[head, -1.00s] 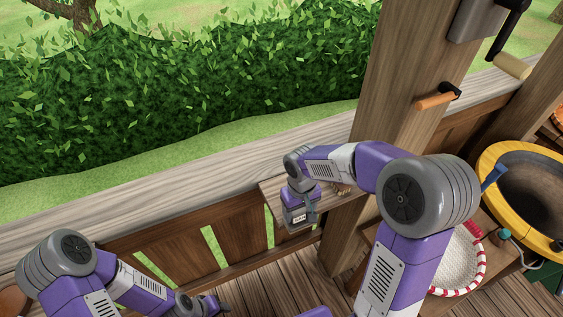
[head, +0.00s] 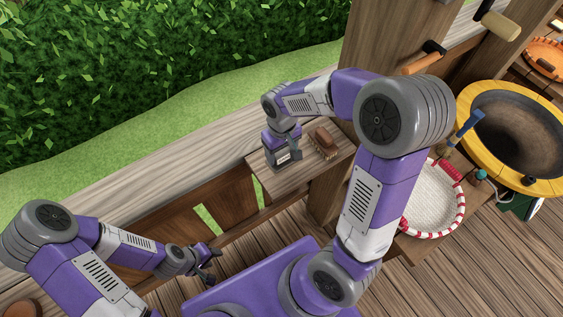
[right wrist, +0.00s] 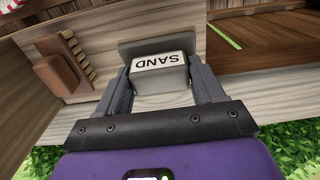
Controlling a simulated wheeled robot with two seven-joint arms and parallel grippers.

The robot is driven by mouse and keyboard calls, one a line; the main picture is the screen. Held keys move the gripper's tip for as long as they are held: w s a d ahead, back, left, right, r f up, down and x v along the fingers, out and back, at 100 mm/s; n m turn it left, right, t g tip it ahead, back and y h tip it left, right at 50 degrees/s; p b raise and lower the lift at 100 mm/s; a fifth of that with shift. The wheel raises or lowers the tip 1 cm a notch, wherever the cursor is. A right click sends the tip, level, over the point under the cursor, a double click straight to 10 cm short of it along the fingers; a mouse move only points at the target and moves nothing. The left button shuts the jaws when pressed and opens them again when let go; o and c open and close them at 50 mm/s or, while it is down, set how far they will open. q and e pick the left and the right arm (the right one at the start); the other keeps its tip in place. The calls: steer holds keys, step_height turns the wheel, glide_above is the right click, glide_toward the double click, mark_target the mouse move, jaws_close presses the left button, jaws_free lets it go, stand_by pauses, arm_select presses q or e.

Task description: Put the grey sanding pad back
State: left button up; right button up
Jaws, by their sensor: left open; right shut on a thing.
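The grey sanding pad (right wrist: 158,75) has a pale block marked SAND on a flat grey plate. It sits between the two fingers of my right gripper (right wrist: 161,82), which is shut on it. In the head view, my right gripper (head: 284,150) is at the small wooden shelf (head: 287,187) by the post. The pad is at or just over the shelf's left part; I cannot tell whether it touches the board. My left gripper (head: 209,262) is open and empty, low in the head view, apart from the shelf.
A brown brush (head: 325,140) lies on the shelf just right of the pad and shows in the right wrist view (right wrist: 62,66). The wooden post (head: 376,45) and railing (head: 110,190) border the shelf. A round white sieve (head: 432,205) and yellow-rimmed basin (head: 515,135) stand right.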

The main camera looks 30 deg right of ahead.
mark_target(282, 160)
step_height(282, 160, down, 6)
steer(key=shift+r, duration=0.15)
steer(key=shift+s, duration=0.1)
steer(key=o, duration=1.7)
steer(key=shift+r, duration=0.2)
step_height(282, 160, up, 7)
steer(key=shift+s+f, duration=0.1)
steer(key=shift+s, duration=0.1)
